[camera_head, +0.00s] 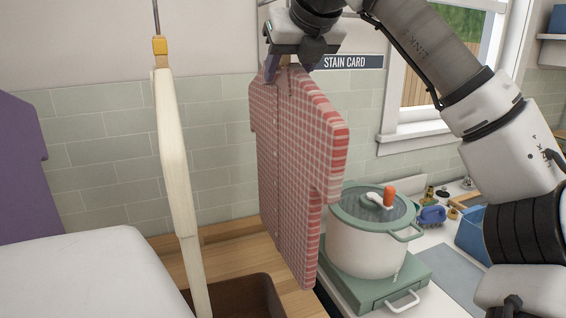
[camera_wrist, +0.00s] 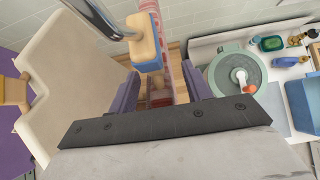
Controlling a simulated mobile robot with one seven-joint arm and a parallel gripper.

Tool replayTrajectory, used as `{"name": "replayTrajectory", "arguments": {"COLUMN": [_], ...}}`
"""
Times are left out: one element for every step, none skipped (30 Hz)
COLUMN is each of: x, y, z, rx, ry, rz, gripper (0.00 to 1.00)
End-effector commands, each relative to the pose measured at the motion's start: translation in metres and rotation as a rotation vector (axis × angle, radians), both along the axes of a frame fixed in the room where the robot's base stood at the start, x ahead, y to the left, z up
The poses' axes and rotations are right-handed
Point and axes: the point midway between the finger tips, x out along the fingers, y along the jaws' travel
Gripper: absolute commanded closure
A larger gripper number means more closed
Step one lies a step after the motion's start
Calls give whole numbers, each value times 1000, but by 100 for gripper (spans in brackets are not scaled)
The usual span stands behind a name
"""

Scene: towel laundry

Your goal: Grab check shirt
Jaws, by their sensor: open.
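The red-and-white check shirt (camera_head: 290,150) hangs upright in the middle of the head view, above the wooden counter. Its thin top edge also shows in the wrist view (camera_wrist: 181,75), running down between the fingers. My gripper (camera_head: 284,72) is at the top of the shirt, pointing down, with purple fingers near the collar. In the wrist view the fingers (camera_wrist: 160,92) stand apart, one on each side of the shirt, with gaps visible. A yellow and blue clip (camera_wrist: 146,45) on a metal rod is just ahead of the fingers. The gripper hides part of the collar.
A cream garment (camera_head: 175,150) hangs to the left, with a purple one (camera_head: 20,150) farther left. A pot (camera_head: 370,235) with an orange-knobbed lid stands on a green stove (camera_head: 385,285) close to the shirt's right. A brown bin (camera_head: 265,295) is below.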

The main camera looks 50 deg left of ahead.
Motion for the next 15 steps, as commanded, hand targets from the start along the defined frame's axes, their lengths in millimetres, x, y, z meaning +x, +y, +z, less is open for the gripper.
{"name": "replayTrajectory", "arguments": {"x": [1,1,1,2,2,2,2,2,2,2,2,2,2,2,2], "y": [5,7,8,9,10,10,10,10,10,10,10,10,10,10,10], "z": [-3,-5,-7,-9,-9,-10,-10,-10,-10,-10,-10,-10,-10,-10,-10], "rx": [-1,-1,0,0,1,1,1,1,1,1,1,1,1,1,1], "ry": [2,2,1,1,1,0,0,0,0,0,0,0,0,0,0], "rz": [3,3,3,1,1,1,1,0,0,0,0,0,0,0,0], "gripper": [51,51,51,51,51,51,51,51,51,51,51,56,60,64,69]}}
